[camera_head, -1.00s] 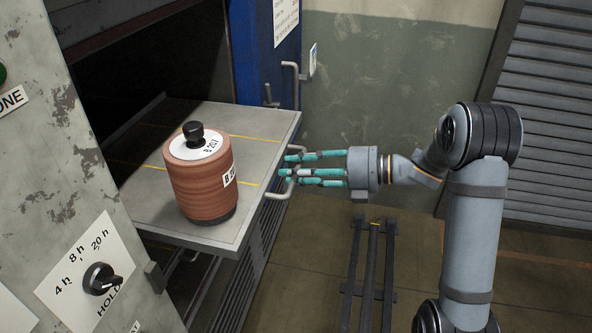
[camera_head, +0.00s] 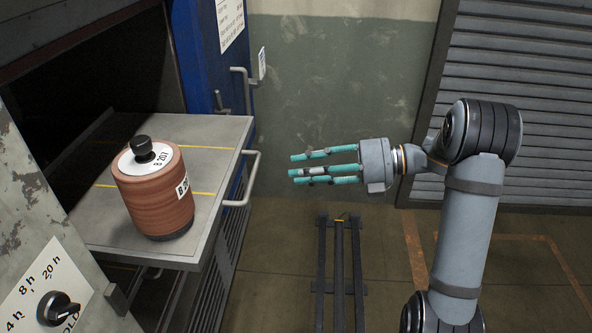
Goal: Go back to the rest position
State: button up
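My gripper (camera_head: 322,166) is in the middle of the picture, right of the pulled-out tray (camera_head: 215,133). Its teal fingers point left, are spread apart with gaps between them, and hold nothing. It is clear of the tray's handle (camera_head: 245,180). A reddish-brown stack of discs (camera_head: 150,195), labelled B 207 and topped by a black knob (camera_head: 142,146), stands upright on the tray.
The tray sticks out of a dark oven opening beside a blue door (camera_head: 205,60). A grey panel with a dial (camera_head: 55,308) is at the lower left. Dark floor rails (camera_head: 338,265) lie below my gripper. A roller shutter (camera_head: 520,100) stands behind my arm.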

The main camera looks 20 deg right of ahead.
aim_at(254, 176)
jog(key=shift+a, duration=0.1)
jog(key=x, duration=1.2)
jog(key=shift+w+a, duration=0.1)
jog(key=shift+w, duration=0.05)
jog(key=shift+a, duration=0.2)
